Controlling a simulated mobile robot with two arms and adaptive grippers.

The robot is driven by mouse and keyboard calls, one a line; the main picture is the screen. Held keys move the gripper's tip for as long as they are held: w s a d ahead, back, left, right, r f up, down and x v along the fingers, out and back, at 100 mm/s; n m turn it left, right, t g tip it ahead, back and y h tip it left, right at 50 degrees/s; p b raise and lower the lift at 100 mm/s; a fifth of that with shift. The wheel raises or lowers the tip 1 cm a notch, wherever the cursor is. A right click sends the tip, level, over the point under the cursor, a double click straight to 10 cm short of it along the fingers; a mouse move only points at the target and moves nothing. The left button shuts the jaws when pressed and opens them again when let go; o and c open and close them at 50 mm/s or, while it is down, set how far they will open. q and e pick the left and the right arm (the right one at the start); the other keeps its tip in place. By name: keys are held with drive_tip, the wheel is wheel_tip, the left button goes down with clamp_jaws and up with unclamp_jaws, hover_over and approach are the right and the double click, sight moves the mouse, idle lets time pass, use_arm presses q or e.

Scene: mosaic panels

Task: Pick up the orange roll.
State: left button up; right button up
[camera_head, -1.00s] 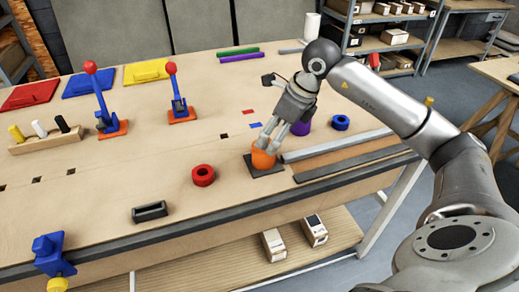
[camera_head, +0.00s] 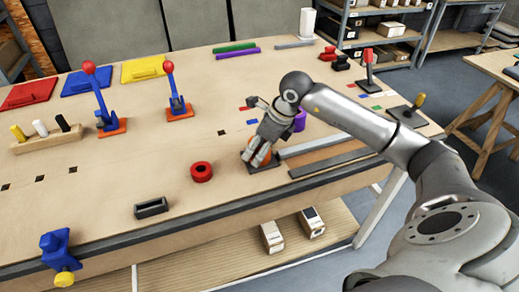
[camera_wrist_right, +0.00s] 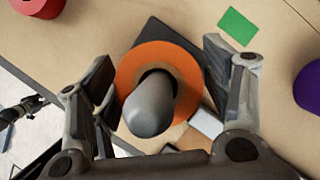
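The orange roll (camera_wrist_right: 179,57) lies on a dark square base (camera_wrist_right: 150,32), with a grey rounded post (camera_wrist_right: 150,108) showing in its middle in the right wrist view. My right gripper (camera_wrist_right: 158,70) is open, with one finger on each side of the roll. A gap shows between the right finger and the roll; whether the left finger touches it I cannot tell. In the head view my right gripper (camera_head: 259,150) is low over the base and hides most of the roll (camera_head: 264,157). My left gripper is not in view.
A red roll (camera_head: 201,171) lies to the left, and a purple roll (camera_head: 299,121) stands behind my right gripper. A grey bar (camera_head: 305,147) lies to the right. A black holder (camera_head: 151,207) stands near the table's front edge.

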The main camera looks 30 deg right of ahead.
drive_tip(key=c, duration=0.9)
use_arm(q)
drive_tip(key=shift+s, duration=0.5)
use_arm(e)
drive_tip(key=shift+o, duration=0.2)
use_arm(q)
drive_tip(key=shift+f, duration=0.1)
use_arm(e)
drive_tip(key=shift+r, duration=0.15)
drive_tip(key=shift+r, duration=0.55)
use_arm(q)
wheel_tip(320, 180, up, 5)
drive_tip(key=p, duration=0.4)
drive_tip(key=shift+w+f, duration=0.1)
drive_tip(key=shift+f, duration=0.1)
use_arm(e)
wheel_tip(320, 180, up, 24)
drive_tip(key=shift+f, duration=0.15)
